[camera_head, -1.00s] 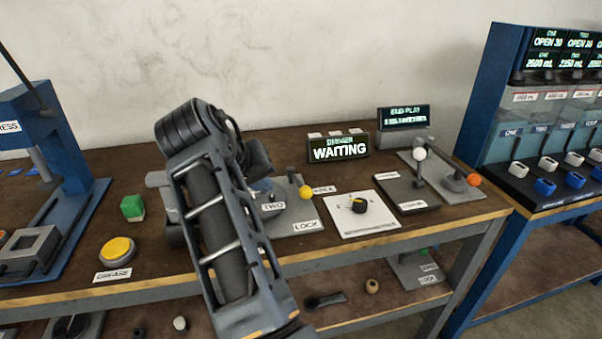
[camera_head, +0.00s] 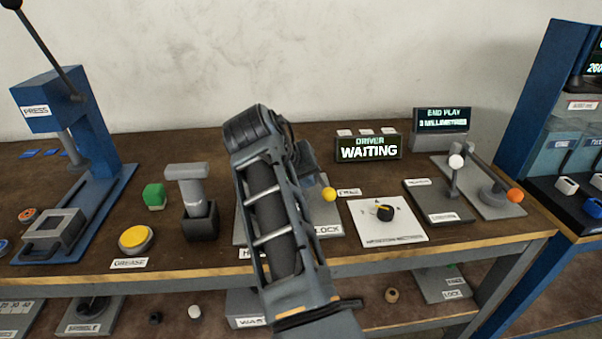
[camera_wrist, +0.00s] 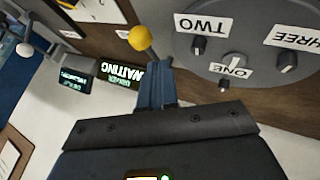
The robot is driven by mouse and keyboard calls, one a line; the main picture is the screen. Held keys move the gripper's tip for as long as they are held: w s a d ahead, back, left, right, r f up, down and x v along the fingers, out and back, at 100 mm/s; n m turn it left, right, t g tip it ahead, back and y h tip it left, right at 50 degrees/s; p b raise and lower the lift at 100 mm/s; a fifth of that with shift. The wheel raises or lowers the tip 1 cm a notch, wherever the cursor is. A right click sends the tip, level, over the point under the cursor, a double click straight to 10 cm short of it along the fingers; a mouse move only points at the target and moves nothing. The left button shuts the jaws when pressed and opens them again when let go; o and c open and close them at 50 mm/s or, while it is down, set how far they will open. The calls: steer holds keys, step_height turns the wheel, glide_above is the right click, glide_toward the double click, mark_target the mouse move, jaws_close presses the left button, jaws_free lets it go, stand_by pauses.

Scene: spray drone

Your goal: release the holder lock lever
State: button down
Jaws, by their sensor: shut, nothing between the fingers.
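The lock lever with a yellow ball knob (camera_head: 329,194) stands on the grey holder plate (camera_head: 330,232), beside the LOCK label. In the wrist view the yellow knob (camera_wrist: 141,38) is just beyond my gripper's fingertips (camera_wrist: 154,66). The fingers are shut with nothing between them. The knob looks close to the tips, but I cannot tell whether they touch. The round grey holder disc (camera_wrist: 262,62), with labels ONE, TWO and THREE, lies to the right in the wrist view. In the head view my arm hides my gripper and most of the holder.
A display reading WAITING (camera_head: 368,147) stands behind the plate. A dial plate (camera_head: 388,220) and a white-knobbed lever (camera_head: 456,161) are to the right.

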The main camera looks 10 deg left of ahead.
mark_target(323, 183)
steer(key=shift+x, duration=2.6)
steer(key=shift+d+n+y+p, duration=0.3)
steer(key=shift+n+p, duration=0.1)
steer(key=shift+p, duration=0.05)
